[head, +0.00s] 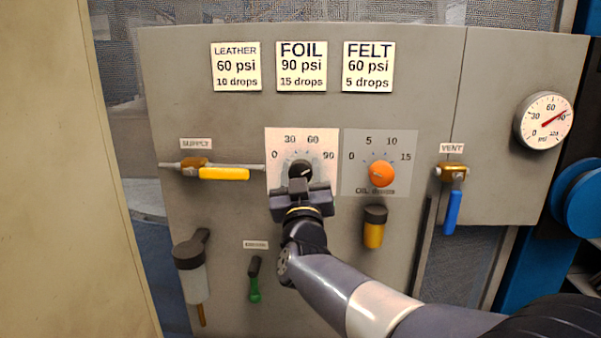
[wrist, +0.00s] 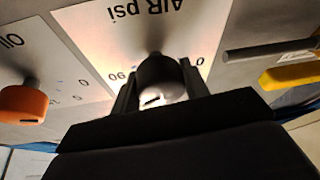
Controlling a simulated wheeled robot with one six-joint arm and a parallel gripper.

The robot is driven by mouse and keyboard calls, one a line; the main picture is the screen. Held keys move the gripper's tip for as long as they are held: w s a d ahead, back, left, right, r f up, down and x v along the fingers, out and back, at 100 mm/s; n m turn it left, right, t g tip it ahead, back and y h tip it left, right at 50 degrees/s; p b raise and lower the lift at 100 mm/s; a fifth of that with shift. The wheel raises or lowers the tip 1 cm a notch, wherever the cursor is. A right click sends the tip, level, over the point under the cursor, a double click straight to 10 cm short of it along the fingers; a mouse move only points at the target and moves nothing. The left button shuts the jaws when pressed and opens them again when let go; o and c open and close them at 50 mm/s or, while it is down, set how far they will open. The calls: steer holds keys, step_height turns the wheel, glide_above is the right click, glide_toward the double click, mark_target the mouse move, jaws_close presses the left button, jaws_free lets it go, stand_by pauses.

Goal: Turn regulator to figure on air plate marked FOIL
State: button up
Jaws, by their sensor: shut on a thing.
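The black regulator knob (head: 300,170) sits on the white air plate (head: 275,182), which is marked 0, 30, 60 and 90. In the wrist view the same knob (wrist: 160,75) stands between the fingers of my gripper (wrist: 160,88), which is shut on it. My gripper (head: 301,187) covers the knob's lower part in the head view. The FOIL card (head: 301,66) reads 90 psi, 15 drops. The red needle of the pressure gauge (head: 545,121) points near 90.
The orange oil drops knob (head: 382,174) is just right of the air plate. A yellow supply lever (head: 224,174) lies level on the left; a blue vent lever (head: 453,212) hangs down on the right. LEATHER (head: 236,66) and FELT (head: 368,66) cards flank the FOIL card.

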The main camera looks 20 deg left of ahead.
steer(key=shift+f+m+t+h+b, duration=0.15)
steer(key=shift+m+t+h+b, duration=0.25)
steer(key=shift+m+b, duration=0.6)
steer(key=shift+m+h, duration=0.3)
steer(key=shift+m, duration=0.2)
steer(key=o, duration=1)
steer(key=shift+s+b, duration=0.1)
steer(key=shift+b, duration=0.2)
steer(key=b+v, duration=0.3)
steer(key=v, duration=0.7)
steer(key=shift+s, duration=0.3)
steer(key=shift+d, duration=0.1)
